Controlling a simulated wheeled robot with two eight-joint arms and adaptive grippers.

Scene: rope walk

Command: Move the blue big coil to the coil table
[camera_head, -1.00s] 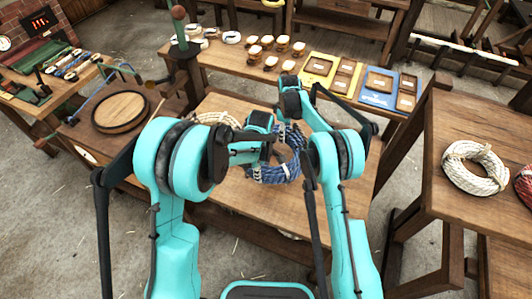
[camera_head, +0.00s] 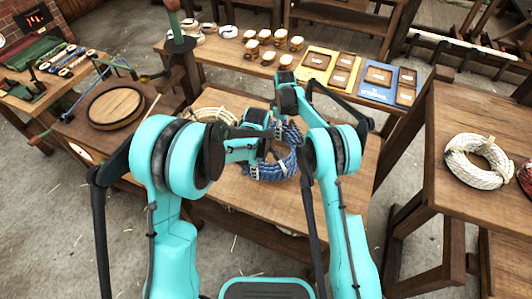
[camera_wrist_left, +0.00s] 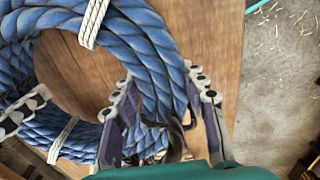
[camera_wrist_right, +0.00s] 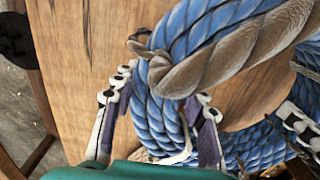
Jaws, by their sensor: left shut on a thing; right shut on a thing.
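The blue big coil (camera_head: 268,172) is over the middle wooden table (camera_head: 330,195), with pale ties around it. My left gripper (camera_head: 262,150) is shut on its near side; the left wrist view shows the fingers (camera_wrist_left: 162,105) on either side of the blue strands (camera_wrist_left: 155,45). My right gripper (camera_head: 285,115) is shut on its far side; the right wrist view shows its fingers (camera_wrist_right: 160,95) around the strands (camera_wrist_right: 155,125). A brown-grey rope end (camera_wrist_right: 235,50) crosses the coil there. I cannot tell whether the coil touches the tabletop.
A table (camera_head: 480,210) at the right bears a white coil (camera_head: 478,162) and, at the picture's edge, a red coil (camera_head: 525,177). A pale coil (camera_head: 212,115) lies behind my left arm. A back bench holds a yellow tray (camera_head: 318,59) and a blue tray (camera_head: 378,77).

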